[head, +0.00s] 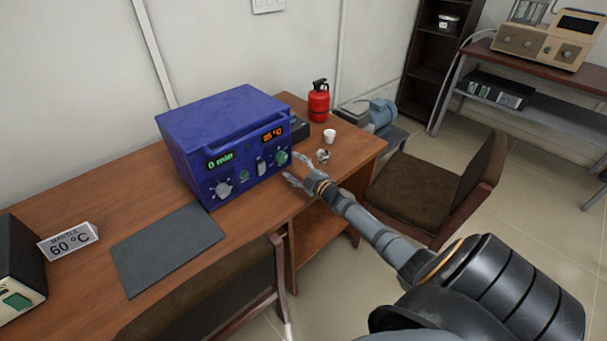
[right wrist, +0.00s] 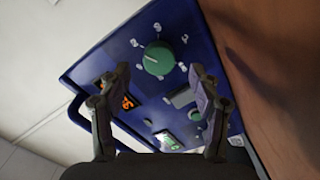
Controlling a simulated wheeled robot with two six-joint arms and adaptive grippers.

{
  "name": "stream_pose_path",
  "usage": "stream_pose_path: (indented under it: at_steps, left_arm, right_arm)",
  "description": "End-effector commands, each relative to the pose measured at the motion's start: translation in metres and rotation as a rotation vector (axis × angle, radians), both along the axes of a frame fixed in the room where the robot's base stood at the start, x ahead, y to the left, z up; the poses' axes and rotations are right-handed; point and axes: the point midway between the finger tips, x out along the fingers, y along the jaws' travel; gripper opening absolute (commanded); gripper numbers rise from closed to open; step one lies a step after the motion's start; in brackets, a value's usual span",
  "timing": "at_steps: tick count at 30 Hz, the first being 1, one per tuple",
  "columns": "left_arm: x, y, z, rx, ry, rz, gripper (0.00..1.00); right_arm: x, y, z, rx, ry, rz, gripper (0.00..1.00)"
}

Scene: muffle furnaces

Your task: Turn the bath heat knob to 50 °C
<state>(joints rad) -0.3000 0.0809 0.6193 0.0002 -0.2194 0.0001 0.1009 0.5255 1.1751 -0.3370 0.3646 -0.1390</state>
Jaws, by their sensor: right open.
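The blue bath unit (head: 222,140) stands on the wooden desk. Its orange display (head: 272,131) seems to read 25 °C, and its green display (head: 219,160) reads 0 min. The green heat knob (head: 282,158) is at the right of the front panel, below the orange display. In the right wrist view the green knob (right wrist: 159,58) shows a pale pointer line and marks around it. My right gripper (head: 294,168) is open in front of this knob, fingers to either side in the wrist view, apparently not touching it. My left gripper is out of view.
A white cup (head: 329,135) and red extinguisher (head: 318,101) stand to the right. A dark mat (head: 167,247) and a sign reading MANTLE 60 °C (head: 68,241) lie to the left. Chairs stand before the desk.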

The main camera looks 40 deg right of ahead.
Motion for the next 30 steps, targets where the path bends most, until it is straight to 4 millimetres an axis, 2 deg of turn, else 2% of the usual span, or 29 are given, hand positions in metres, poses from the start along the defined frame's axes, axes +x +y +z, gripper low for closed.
stream_pose_path:
  at_steps: [1, 3, 10, 15, 30]
  left_arm:
    - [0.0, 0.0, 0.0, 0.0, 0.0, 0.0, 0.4]
    - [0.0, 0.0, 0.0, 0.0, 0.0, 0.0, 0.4]
    - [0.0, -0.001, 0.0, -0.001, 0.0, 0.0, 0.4]
    - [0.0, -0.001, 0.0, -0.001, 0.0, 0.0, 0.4]
    - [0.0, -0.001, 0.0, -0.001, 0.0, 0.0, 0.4]
  right_arm:
    - [-0.015, -0.001, -0.001, -0.003, 0.004, 0.004, 0.63]
    - [-0.033, -0.001, -0.002, -0.003, 0.006, 0.005, 0.63]
    - [-0.066, -0.004, -0.001, -0.001, 0.001, 0.003, 0.63]
    - [-0.075, -0.005, 0.0, 0.0, 0.0, 0.002, 0.63]
    - [-0.075, -0.005, 0.0, 0.0, -0.001, 0.001, 0.63]
